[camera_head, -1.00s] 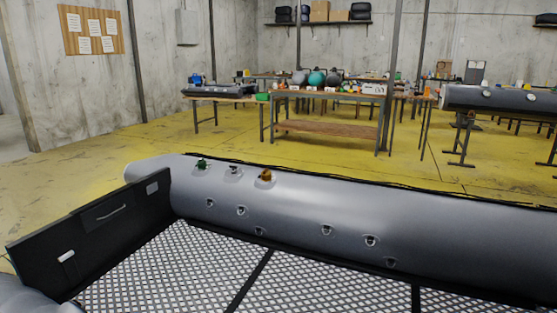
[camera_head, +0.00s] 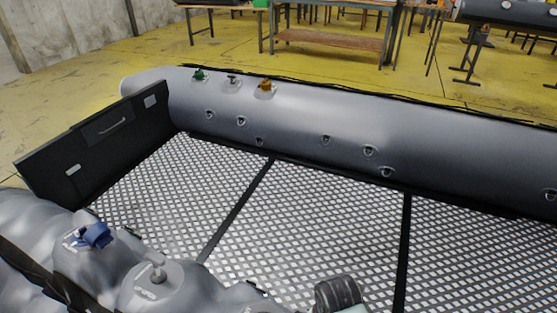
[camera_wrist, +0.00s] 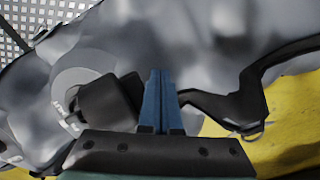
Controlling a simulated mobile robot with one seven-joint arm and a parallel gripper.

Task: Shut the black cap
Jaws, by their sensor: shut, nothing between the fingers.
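The black cap (camera_wrist: 104,102) shows in the wrist view as a dark, blocky piece just left of my fingers. It stands beside a round grey valve base (camera_wrist: 78,80) with white markings on the grey tube, and appears tipped off to one side of it. My gripper (camera_wrist: 160,76) has blue fingers pressed together with nothing between them. The fingertips are right beside the cap; I cannot tell whether they touch it.
A black strap (camera_wrist: 225,105) crosses the tube right of my fingers. In the head view, a blue cap (camera_head: 97,235) and a grey valve (camera_head: 157,272) sit on the near tube. The far tube (camera_head: 290,115) carries green and orange caps. The checkered boat floor (camera_head: 320,210) is clear.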

